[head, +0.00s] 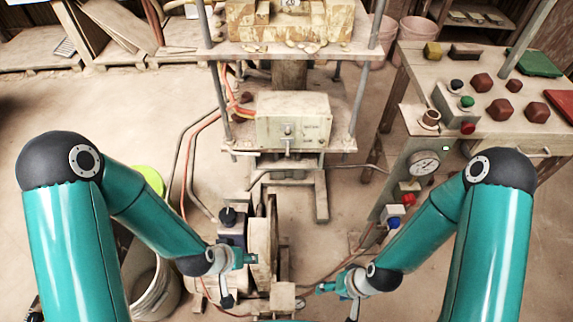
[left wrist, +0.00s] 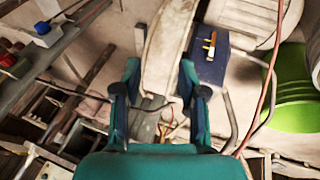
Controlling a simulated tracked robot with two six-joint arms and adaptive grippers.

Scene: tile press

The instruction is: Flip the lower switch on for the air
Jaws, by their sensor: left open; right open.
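A pale control box (head: 292,120) on the press frame carries small switches, one above another, at its front; the lower switch (head: 288,143) is too small to read its position. My left gripper (head: 247,259) is in front of and below the box, beside a dark blue unit (head: 232,235). In the left wrist view my left gripper (left wrist: 159,68) is open and empty, with a pale curved part beyond its fingers and the blue unit (left wrist: 208,65), bearing an orange-and-white piece, to the right. My right gripper (head: 322,288) is open, low at centre, apart from the box.
A post at right holds a round gauge (head: 423,163), a red-topped fitting (head: 408,199) and a blue-topped fitting (head: 393,222). A workbench (head: 410,75) stands behind it. Hoses cross the floor at left, near a bucket (head: 148,285).

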